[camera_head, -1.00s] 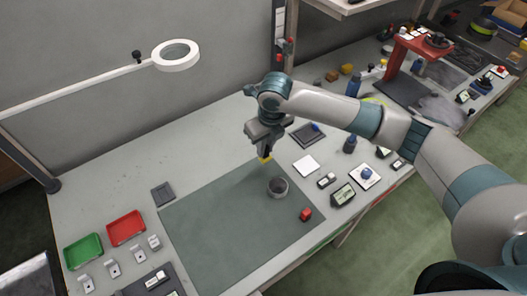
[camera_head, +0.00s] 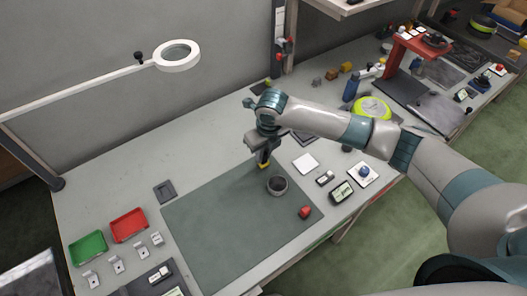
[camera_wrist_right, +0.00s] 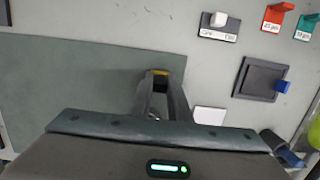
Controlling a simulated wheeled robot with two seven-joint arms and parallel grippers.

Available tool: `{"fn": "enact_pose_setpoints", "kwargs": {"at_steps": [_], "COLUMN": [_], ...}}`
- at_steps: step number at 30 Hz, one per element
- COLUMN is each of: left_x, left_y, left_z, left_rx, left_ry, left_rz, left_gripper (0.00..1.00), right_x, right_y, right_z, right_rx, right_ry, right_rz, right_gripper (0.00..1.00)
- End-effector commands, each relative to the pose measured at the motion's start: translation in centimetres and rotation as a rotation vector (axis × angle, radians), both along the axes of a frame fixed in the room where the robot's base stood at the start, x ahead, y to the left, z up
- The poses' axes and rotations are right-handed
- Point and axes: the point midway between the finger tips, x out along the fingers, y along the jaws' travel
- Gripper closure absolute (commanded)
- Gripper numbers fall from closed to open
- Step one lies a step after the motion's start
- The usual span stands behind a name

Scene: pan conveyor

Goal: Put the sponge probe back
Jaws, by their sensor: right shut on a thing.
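My right gripper (camera_head: 263,160) is shut on a small yellow-tipped piece, seemingly the sponge probe (camera_head: 265,165). It hangs near the far right part of the grey-green mat (camera_head: 220,225), just behind a round grey cup (camera_head: 277,186). In the right wrist view, the yellow edge of the probe (camera_wrist_right: 160,72) shows between the fingertips (camera_wrist_right: 160,85); the rest is hidden by the fingers. I cannot tell whether it touches the mat. My left gripper is not in view.
A red piece (camera_head: 305,212) lies on the mat near the cup. A dark square tray with a blue piece (camera_wrist_right: 262,80) shows in the wrist view. Red (camera_head: 128,225) and green (camera_head: 88,247) trays stand at left.

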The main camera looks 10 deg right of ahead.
Motion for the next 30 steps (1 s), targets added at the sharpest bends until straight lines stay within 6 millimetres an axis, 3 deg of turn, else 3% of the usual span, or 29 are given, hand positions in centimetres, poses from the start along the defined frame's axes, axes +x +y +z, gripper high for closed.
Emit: {"fn": "enact_pose_setpoints", "kwargs": {"at_steps": [8, 9, 11, 23, 30], "left_x": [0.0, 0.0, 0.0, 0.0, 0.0], "left_y": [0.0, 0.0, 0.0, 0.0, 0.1], "left_z": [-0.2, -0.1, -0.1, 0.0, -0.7], "left_rx": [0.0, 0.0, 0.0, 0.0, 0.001], "left_ry": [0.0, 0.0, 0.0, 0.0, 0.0], "left_rz": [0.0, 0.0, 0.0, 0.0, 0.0], "left_gripper": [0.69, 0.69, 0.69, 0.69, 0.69], "right_x": [0.0, 0.0, 0.0, 0.0, -0.1], "right_y": [0.0, 0.0, 0.0, 0.0, -0.1], "right_z": [-0.3, -0.3, -0.3, 0.0, 1.9], "right_rx": [0.0, 0.0, 0.0, 0.0, 0.001], "right_ry": [0.0, 0.0, 0.0, 0.0, -0.003], "right_rz": [0.0, 0.0, 0.0, 0.0, 0.0], "right_gripper": [1.0, 0.79, 0.65, 0.65, 0.65]}}
